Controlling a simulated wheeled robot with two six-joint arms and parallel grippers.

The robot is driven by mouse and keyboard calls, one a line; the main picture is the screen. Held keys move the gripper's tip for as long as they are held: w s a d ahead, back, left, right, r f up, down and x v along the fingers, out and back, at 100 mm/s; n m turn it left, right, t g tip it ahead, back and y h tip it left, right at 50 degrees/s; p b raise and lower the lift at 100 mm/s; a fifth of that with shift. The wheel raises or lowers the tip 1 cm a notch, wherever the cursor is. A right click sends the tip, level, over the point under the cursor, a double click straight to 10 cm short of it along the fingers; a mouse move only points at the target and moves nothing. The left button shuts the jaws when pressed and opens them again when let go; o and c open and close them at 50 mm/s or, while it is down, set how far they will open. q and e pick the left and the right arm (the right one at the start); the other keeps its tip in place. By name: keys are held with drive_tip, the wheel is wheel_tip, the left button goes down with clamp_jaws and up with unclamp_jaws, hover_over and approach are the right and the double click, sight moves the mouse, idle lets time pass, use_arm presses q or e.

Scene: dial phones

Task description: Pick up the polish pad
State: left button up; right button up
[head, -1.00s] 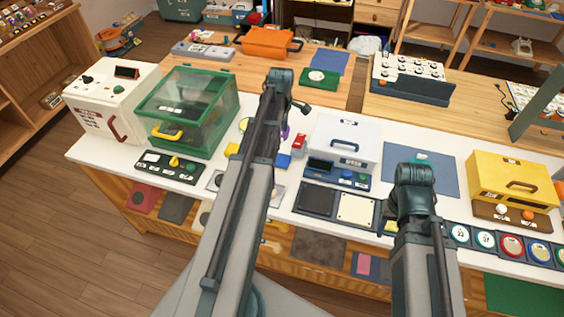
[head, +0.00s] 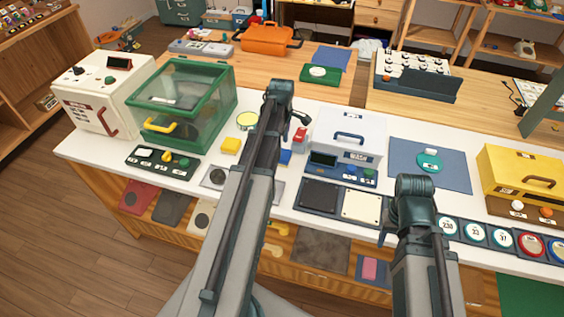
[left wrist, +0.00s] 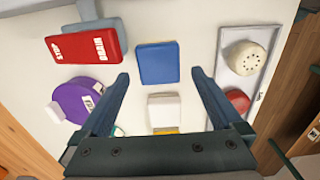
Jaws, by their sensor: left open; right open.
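My left gripper (head: 298,122) is over the white counter, partly hidden by its own arm in the head view. In the left wrist view its jaws (left wrist: 159,73) are apart and empty, with a blue flat block (left wrist: 157,63) between and beyond the tips. A white block (left wrist: 164,110) with a yellow edge lies nearer the palm. A purple round thing (left wrist: 82,101) lies beside the left finger. I cannot tell for sure which of these is the polish pad. My right gripper (head: 414,190) is over the counter's front, its fingers mostly hidden; nothing shows held.
A red box (left wrist: 87,45) and a grey tray (left wrist: 225,75) with a cream dial flank the blue block. A green glass case (head: 185,102), a white box (head: 349,130) and a yellow box (head: 520,172) stand on the counter. A yellow block (head: 231,145) lies left of my left arm.

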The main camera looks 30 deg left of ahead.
sight(282, 154)
use_arm(q)
wheel_tip(282, 154, down, 5)
drive_tip(key=b, duration=0.5)
drive_tip(key=shift+w+f, duration=0.1)
drive_tip(key=shift+f, duration=0.05)
drive_tip(key=c, duration=1.4)
drive_tip(key=shift+r, duration=0.2)
